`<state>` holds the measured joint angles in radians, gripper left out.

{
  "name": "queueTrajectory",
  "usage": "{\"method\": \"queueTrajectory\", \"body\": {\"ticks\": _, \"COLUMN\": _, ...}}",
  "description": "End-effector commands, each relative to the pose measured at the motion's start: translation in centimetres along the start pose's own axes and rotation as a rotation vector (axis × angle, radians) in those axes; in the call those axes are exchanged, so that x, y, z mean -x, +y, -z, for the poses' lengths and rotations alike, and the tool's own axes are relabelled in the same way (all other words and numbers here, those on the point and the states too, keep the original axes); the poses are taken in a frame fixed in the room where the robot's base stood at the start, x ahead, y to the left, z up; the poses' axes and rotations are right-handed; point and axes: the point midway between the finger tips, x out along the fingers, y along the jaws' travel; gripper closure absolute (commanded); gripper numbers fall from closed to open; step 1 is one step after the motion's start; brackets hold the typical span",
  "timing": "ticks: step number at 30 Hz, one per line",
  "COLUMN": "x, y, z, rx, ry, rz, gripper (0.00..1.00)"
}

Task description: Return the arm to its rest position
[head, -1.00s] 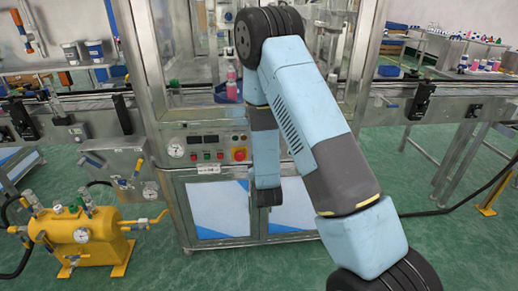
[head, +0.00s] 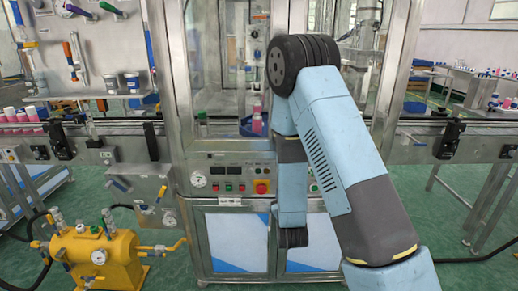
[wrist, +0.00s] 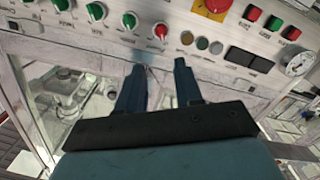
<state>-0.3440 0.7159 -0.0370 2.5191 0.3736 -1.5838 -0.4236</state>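My arm (head: 335,135) is folded in front of the crimping machine in the head view, with its upper link rising to a black joint and a forearm hanging down. My gripper is hidden behind the arm in the head view. In the wrist view my gripper (wrist: 157,82) shows two dark fingers spread apart with nothing between them. The fingers point toward the machine's control panel (wrist: 215,35), with its knobs and buttons. I cannot tell the exact distance between the fingertips and the panel.
The machine cabinet (head: 233,240) stands directly ahead. A conveyor (head: 420,140) runs across on both sides. A yellow tank with gauges (head: 95,258) stands on the floor at left. Pink cans (head: 22,115) stand on the left conveyor. Green floor shows at right.

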Motion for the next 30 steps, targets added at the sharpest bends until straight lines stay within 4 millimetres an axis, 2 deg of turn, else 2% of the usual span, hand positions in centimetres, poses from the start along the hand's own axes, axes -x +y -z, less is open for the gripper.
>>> {"method": "queueTrajectory", "body": {"ticks": 1, "x": -0.4, "y": 0.7, "z": 0.9, "rx": -0.026, "ry": -0.016, "rz": 0.005, "gripper": 0.65}}
{"method": "queueTrajectory", "body": {"ticks": 6, "x": -1.0, "y": 2.4, "z": 3.1, "rx": -0.108, "ry": -0.1, "rz": 0.051, "gripper": 0.65}}
{"method": "queueTrajectory", "body": {"ticks": 14, "x": -0.6, "y": 5.0, "z": 6.7, "rx": -0.215, "ry": -0.218, "rz": 0.126, "gripper": 0.65}}
{"method": "queueTrajectory", "body": {"ticks": 23, "x": 1.9, "y": 8.4, "z": 10.6, "rx": -0.305, "ry": -0.35, "rz": 0.209, "gripper": 0.65}}
{"method": "queueTrajectory", "body": {"ticks": 30, "x": 5.5, "y": 11.2, "z": 13.5, "rx": -0.352, "ry": -0.456, "rz": 0.269, "gripper": 0.65}}
